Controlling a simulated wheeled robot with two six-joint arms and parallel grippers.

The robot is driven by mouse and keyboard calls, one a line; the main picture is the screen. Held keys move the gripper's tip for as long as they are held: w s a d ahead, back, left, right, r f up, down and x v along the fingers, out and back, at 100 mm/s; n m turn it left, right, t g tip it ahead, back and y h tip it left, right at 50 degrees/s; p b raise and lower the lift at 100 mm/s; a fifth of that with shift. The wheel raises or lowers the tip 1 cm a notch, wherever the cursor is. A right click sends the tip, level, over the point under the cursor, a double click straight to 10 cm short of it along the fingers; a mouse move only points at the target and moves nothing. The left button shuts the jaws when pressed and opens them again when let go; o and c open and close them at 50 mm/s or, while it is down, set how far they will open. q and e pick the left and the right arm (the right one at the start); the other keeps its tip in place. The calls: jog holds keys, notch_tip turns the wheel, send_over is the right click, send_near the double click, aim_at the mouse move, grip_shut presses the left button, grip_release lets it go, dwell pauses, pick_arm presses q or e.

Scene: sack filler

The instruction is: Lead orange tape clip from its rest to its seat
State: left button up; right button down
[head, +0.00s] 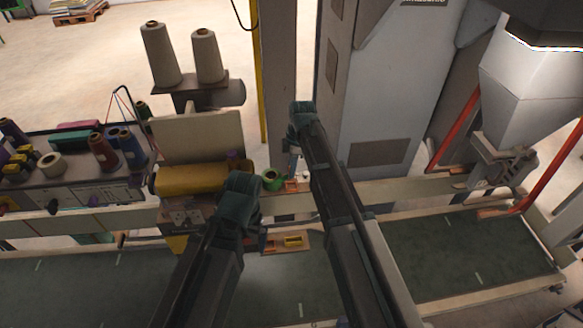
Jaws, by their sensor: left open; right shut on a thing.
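My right gripper (294,163) is small and partly hidden below its dark wrist, beside the sewing machine. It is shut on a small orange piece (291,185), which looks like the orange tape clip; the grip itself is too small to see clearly. My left gripper (258,228) is open, mostly hidden behind its own wrist, near the small ledge in front of the machine. A yellow piece (292,241) lies on that ledge, to the right of the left gripper. I cannot make out which part is the clip's seat.
The sewing machine (200,140) carries two thread cones (160,53) on top. A green tape roll (271,180) sits at its right. A bench with spools (104,150) stands at left. The green conveyor belt (465,252) is bare at right. A grey column (385,100) rises behind.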

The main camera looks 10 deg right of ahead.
jog(key=shift+s+a, duration=0.1)
jog(key=shift+s, duration=0.05)
jog(key=shift+s+a, duration=2.35)
jog(key=shift+s, duration=1.7)
jog(key=shift+s+a+f+b, duration=0.8)
jog(key=shift+s+f+b, duration=0.5)
jog(key=shift+f+b, duration=1.25)
jog(key=shift+s+a+f+b, duration=0.8)
jog(key=shift+s+f+b, duration=0.55)
jog(key=shift+f+b, duration=1.15)
jog(key=shift+s+a+f+b, duration=0.8)
jog(key=shift+s+f+b, duration=0.5)
jog(key=shift+f+b, duration=1.25)
jog(key=c, duration=0.6)
grip_release()
jog(key=shift+r, duration=0.1)
